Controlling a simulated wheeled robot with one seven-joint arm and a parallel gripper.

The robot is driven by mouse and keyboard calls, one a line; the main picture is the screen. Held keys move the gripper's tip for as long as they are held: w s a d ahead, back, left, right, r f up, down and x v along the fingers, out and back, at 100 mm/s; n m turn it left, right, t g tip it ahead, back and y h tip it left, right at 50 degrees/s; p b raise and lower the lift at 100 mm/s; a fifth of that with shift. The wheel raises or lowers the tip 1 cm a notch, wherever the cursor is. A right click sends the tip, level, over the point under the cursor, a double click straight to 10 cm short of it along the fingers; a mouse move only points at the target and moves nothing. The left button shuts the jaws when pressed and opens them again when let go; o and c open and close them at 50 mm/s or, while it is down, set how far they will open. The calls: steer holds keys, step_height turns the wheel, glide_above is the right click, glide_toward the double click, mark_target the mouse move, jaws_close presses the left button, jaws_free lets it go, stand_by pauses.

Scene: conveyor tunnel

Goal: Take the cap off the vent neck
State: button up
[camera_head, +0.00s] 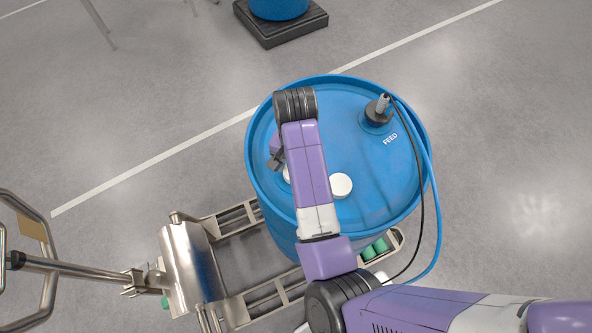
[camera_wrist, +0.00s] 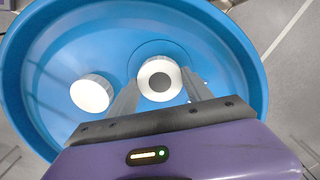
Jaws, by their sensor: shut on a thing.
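A blue drum (camera_head: 345,100) stands upright with its lid facing up. My gripper (camera_head: 276,160) reaches down over the left part of the lid. In the wrist view my gripper (camera_wrist: 160,88) has one finger on each side of a round white cap (camera_wrist: 160,72) with a dark grey centre, and is shut on it. In the head view only a sliver of this cap (camera_head: 286,174) shows beside my arm. The cap appears to be at the lid; I cannot tell whether it still sits on its neck. No vent label is readable.
A second, plain white cap (camera_wrist: 92,94) is on the lid nearby, also in the head view (camera_head: 340,185). A black fitting (camera_head: 378,112) marked FEED carries a black cable and blue hose (camera_head: 432,215) over the right rim. A metal drum trolley (camera_head: 190,265) stands lower left.

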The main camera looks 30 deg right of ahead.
steer(key=n, duration=0.3)
steer(key=shift+d, duration=0.1)
steer(key=shift+n, duration=1.1)
steer(key=o, duration=1.6)
steer(key=c, duration=0.3)
